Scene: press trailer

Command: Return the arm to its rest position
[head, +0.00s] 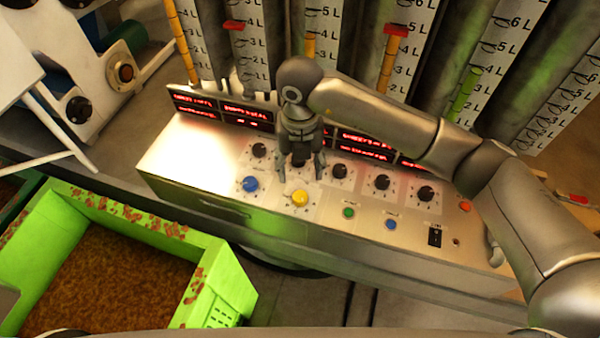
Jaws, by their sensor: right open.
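My right arm reaches in from the right over a slanted metal control panel (190,158). Its right gripper (301,176) points down above the panel, open, with its two fingers apart and nothing seen between them but the panel. A yellow button (300,197) lies just below the fingertips, and a blue button (250,184) is to their left. I cannot tell from this view whether a fingertip touches the panel. My left gripper is not in view.
Several black knobs (382,182), a green button (348,212) and a black switch (435,236) sit on the panel. Red displays (245,115) and tall litre gauges (330,30) stand behind. A bright green bin (235,270) with brown contents is at the lower left.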

